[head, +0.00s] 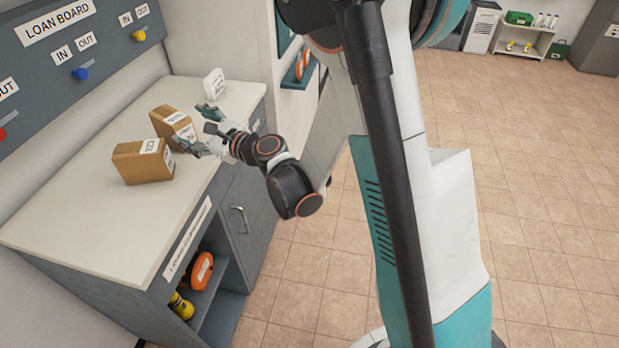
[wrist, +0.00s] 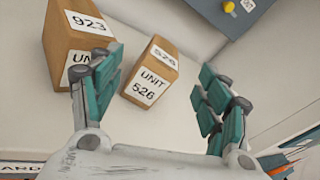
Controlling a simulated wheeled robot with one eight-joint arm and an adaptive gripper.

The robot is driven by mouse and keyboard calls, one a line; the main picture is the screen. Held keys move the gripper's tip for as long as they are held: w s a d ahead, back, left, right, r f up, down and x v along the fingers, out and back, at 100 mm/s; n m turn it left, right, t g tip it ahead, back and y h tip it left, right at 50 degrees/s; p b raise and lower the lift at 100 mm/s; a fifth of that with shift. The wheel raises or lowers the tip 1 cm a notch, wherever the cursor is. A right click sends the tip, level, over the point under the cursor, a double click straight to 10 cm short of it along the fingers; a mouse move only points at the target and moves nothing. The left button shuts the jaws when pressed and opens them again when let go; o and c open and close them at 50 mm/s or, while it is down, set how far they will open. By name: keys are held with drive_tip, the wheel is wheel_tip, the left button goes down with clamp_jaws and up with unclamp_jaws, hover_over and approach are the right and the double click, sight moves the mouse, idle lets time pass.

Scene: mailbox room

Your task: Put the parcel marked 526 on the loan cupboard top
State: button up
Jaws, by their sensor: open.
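The parcel marked 526 (wrist: 150,73) is a brown cardboard box with white labels. In the wrist view it stands on a pale surface between the finger lines, nearer the left finger. In the head view it appears to be the farther box (head: 168,122) on the loan cupboard top (head: 80,218). A brown parcel marked 923 (wrist: 68,32) stands beside it, to the left in the wrist view; it appears to be the nearer box (head: 138,166) in the head view. My gripper (head: 198,128) is open and empty, its fingers spread beside the parcels. I cannot tell whether a finger touches either.
A small white labelled object (head: 213,82) stands on the far end of the cupboard top. The loan board (head: 72,62) with coloured pegs is on the wall behind. The near part of the top is clear. An open shelf below holds an orange item (head: 201,271).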

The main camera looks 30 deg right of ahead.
drive_tip(key=s+d+r+n+g+h, duration=0.1)
drive_tip(key=s+d+r+n+g, duration=0.15)
drive_tip(key=s+n, duration=0.4)
drive_tip(key=s+d+r+n+g+h, duration=0.2)
drive_tip(key=s+r+n, duration=0.1)
drive_tip(key=s+n, duration=0.4)
drive_tip(key=s+d+f+n+g+h, duration=0.1)
drive_tip(key=s+d+n+h, duration=0.2)
drive_tip(key=s+d+n, duration=0.3)
drive_tip(key=s+d+f+n+g+h, duration=0.1)
drive_tip(key=s+d+n, duration=0.5)
drive_tip(key=s, duration=0.6)
drive_tip(key=shift+s+d+g+h, duration=0.3)
drive_tip(key=shift+s+g+h, duration=0.15)
drive_tip(key=shift+h, duration=0.55)
